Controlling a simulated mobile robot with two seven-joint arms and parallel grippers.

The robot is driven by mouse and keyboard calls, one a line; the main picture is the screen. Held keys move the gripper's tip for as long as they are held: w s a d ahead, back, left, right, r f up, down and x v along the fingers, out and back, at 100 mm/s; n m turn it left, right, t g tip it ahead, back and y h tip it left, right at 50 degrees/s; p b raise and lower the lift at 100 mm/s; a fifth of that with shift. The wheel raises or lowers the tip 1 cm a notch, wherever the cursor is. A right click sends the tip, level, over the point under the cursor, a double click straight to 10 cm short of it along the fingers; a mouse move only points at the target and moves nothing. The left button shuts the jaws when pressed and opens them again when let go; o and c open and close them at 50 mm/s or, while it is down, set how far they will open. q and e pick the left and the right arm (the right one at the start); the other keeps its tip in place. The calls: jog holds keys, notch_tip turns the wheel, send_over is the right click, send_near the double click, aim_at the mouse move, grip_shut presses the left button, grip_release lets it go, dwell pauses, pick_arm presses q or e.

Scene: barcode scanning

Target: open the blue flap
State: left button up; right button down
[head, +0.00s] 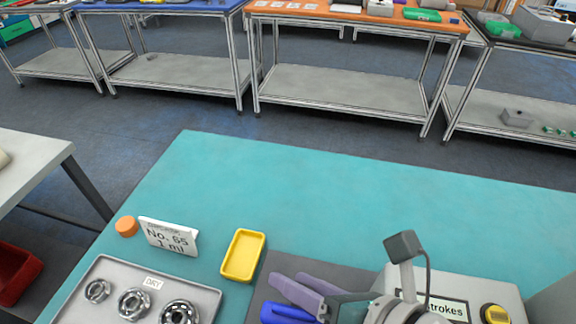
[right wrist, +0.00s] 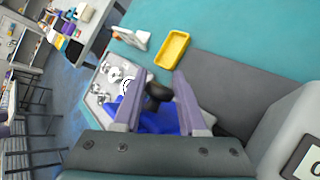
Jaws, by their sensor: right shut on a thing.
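My right gripper (head: 287,280) has purple-grey fingers and is low in the head view, over the dark grey mat. A blue part (head: 286,313), which I take for the blue flap, shows just below the fingers at the bottom edge. In the right wrist view the gripper (right wrist: 157,78) has its fingers on either side of a dark rounded piece (right wrist: 158,91) and the blue part (right wrist: 163,121). It is shut on the blue part, as far as I can tell; the fingers hide where they touch it. My left gripper is not in view.
The teal table (head: 330,190) is clear at the back. A yellow tray (head: 226,274), a white label sign (head: 168,236), an orange cap (head: 126,227) and a grey tray (head: 205,292) with bearings and a nut stand left. A grey box (head: 483,290) with a yellow button stands right.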

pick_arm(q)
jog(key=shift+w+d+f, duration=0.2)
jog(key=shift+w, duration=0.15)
pick_arm(e)
jog(key=shift+w+d+f, duration=0.55)
jog(key=shift+w, duration=0.15)
jog(key=shift+s+f, duration=0.1)
jog(key=c, duration=1)
grip_release()
jog(key=o, duration=0.5)
jog(key=shift+s, duration=0.1)
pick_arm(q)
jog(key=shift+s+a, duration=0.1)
pick_arm(e)
jog(key=shift+o, duration=0.2)
jog(key=shift+a, duration=0.1)
jog(key=shift+r, duration=0.2)
